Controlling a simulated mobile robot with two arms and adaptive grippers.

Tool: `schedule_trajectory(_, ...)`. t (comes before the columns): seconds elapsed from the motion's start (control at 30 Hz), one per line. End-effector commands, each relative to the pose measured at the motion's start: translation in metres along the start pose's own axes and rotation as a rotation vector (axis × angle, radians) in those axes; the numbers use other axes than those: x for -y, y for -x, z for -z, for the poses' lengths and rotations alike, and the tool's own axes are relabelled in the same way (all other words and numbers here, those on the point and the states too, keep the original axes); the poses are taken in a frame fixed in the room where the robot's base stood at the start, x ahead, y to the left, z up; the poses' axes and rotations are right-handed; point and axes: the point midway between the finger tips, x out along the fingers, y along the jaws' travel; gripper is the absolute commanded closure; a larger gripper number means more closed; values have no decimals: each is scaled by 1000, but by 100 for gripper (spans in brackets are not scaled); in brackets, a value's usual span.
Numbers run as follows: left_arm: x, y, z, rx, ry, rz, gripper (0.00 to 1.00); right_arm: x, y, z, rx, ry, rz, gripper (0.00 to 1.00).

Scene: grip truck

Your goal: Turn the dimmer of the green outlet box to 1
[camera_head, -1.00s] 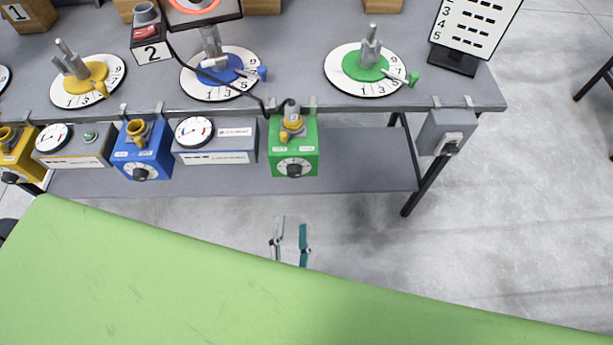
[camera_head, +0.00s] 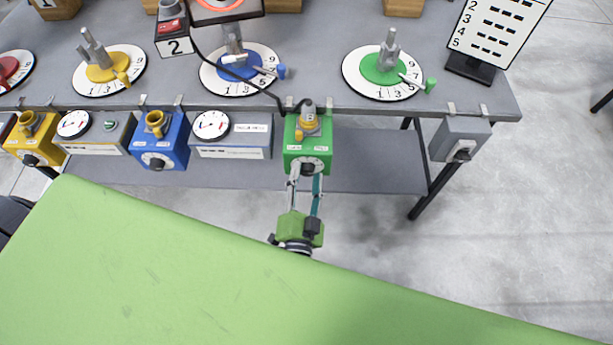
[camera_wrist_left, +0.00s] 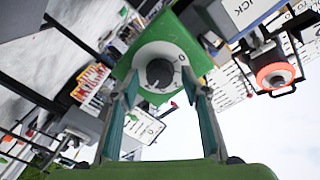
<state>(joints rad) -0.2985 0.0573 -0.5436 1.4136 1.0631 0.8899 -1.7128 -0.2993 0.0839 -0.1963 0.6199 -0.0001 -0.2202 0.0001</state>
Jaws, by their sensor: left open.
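The green outlet box (camera_head: 308,150) hangs on the front edge of the table in the head view. My left gripper (camera_head: 305,182) is open just in front of the dial. In the left wrist view, the dimmer knob (camera_wrist_left: 160,73) shows between the open fingers (camera_wrist_left: 160,98), apart from both. The knob's exact setting is too small to read. My right gripper is not seen.
A blue outlet box (camera_head: 160,140) and a meter box (camera_head: 232,135) hang to the left. A grey switch box (camera_head: 459,139) hangs to the right. A large green surface (camera_head: 200,260) fills the foreground. The floor right of the green box is clear.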

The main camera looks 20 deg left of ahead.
Motion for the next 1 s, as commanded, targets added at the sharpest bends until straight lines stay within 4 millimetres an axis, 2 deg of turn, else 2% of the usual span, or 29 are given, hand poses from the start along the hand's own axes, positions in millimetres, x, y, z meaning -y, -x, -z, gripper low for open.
schedule_trajectory(0.13,0,0,0,0,0,0,58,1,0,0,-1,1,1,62)
schedule_trajectory(0.27,0,0,0,0,0,0,92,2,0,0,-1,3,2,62)
schedule_trajectory(0.3,0,0,0,0,0,0,97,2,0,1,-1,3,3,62)
schedule_trajectory(0.67,0,0,0,-1,35,1,97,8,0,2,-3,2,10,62)
schedule_trajectory(1.0,-1,1,-1,-10,252,10,97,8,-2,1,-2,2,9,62)
